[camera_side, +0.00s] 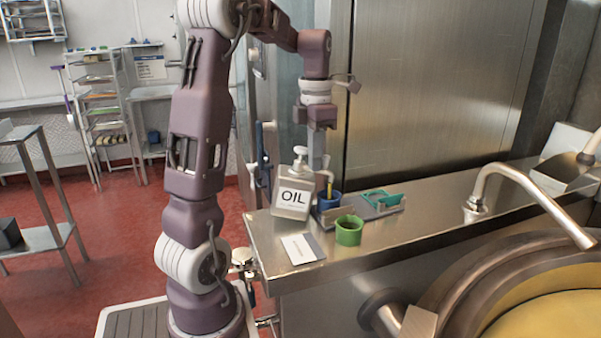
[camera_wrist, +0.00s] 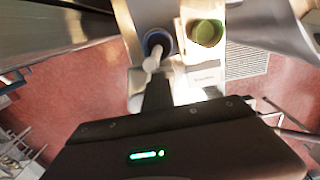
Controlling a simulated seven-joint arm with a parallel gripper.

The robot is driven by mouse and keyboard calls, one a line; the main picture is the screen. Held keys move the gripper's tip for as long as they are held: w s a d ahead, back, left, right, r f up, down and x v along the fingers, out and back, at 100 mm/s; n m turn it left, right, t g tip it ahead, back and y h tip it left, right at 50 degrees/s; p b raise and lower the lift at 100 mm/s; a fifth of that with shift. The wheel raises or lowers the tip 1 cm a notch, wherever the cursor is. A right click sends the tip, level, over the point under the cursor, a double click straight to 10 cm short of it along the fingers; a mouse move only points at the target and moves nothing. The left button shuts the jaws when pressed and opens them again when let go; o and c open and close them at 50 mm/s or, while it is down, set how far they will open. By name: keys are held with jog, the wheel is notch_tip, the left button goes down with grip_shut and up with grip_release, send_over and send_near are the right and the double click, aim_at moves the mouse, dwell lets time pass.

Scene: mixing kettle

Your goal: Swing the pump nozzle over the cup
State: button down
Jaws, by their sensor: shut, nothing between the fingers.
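The white oil bottle (camera_side: 292,198) stands upright on the steel counter, with a white pump head (camera_side: 301,152) on top. In the wrist view the white pump nozzle (camera_wrist: 152,62) points toward the blue cup (camera_wrist: 158,37), and its tip overlaps the cup's near rim. In the side view the blue cup (camera_side: 328,204) stands just right of the bottle with a thin yellowish piece in it. A green cup (camera_side: 349,231) stands in front, empty as far as I see. My gripper (camera_side: 316,167) is shut, pointing down close beside the pump head; contact is unclear.
A grey tray (camera_side: 391,208) with a teal item lies right of the blue cup. A white card (camera_side: 302,248) lies near the counter's front edge. A curved steel tap (camera_side: 520,178) and a large kettle (camera_side: 480,290) are at the right.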

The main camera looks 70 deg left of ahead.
jog(key=c, duration=1.8)
grip_release()
jog(key=shift+f, duration=0.1)
notch_tip(320, 180, up, 14)
